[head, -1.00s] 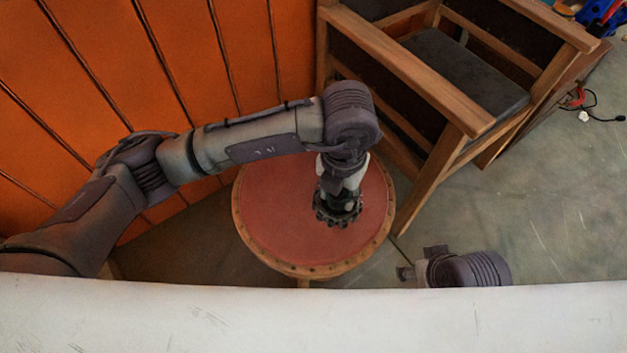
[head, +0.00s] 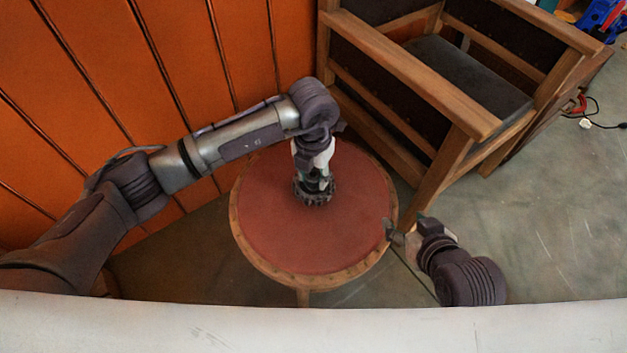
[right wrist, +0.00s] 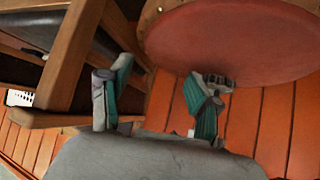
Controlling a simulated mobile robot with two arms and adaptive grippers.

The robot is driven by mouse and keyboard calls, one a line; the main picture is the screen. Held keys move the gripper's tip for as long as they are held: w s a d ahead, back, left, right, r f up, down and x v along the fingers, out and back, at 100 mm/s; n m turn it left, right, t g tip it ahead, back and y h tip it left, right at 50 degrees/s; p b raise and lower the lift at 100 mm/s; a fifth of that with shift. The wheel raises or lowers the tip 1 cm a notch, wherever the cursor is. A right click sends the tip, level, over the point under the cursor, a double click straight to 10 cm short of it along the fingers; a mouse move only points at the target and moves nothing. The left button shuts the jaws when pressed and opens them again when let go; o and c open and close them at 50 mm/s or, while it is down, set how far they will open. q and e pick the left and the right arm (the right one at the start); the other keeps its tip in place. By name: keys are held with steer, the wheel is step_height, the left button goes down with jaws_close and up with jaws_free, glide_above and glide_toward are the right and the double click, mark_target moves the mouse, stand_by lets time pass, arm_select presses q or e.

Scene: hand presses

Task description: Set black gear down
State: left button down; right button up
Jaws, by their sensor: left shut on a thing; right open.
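The black gear (head: 314,196) shows in the head view at the upper middle of the round red-topped stool (head: 270,238). My left gripper (head: 316,181) is shut on it from above. The gear looks at or very near the red top; I cannot tell whether it touches. The gripper hides part of the gear. My right gripper (head: 399,236) is at the stool's right edge in the head view. In the right wrist view its two fingers (right wrist: 160,105) stand apart with nothing between them.
A wooden armchair (head: 455,135) with a dark seat stands close behind the stool on the right. An orange panelled wall (head: 110,75) is on the left. The front and right of the stool top are clear. A cable (head: 597,118) lies on the floor at far right.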

arm_select(q)
steer(key=shift+f, duration=1.05)
arm_select(e)
steer(key=shift+w+a+r+t+y, duration=0.15)
steer(key=shift+w+a+r+t, duration=0.1)
steer(key=shift+w+r+t, duration=0.25)
steer(key=shift+w+a+r+t+y, duration=0.15)
steer(key=shift+w+a+r+t, duration=0.05)
steer(key=shift+w+r+t, duration=0.3)
arm_select(q)
steer(key=shift+f, duration=0.1)
arm_select(e)
steer(key=shift+w, duration=0.15)
arm_select(q)
steer(key=c, duration=0.7)
jaws_free()
arm_select(e)
steer(key=shift+w+r, duration=0.1)
steer(key=shift+r, duration=0.05)
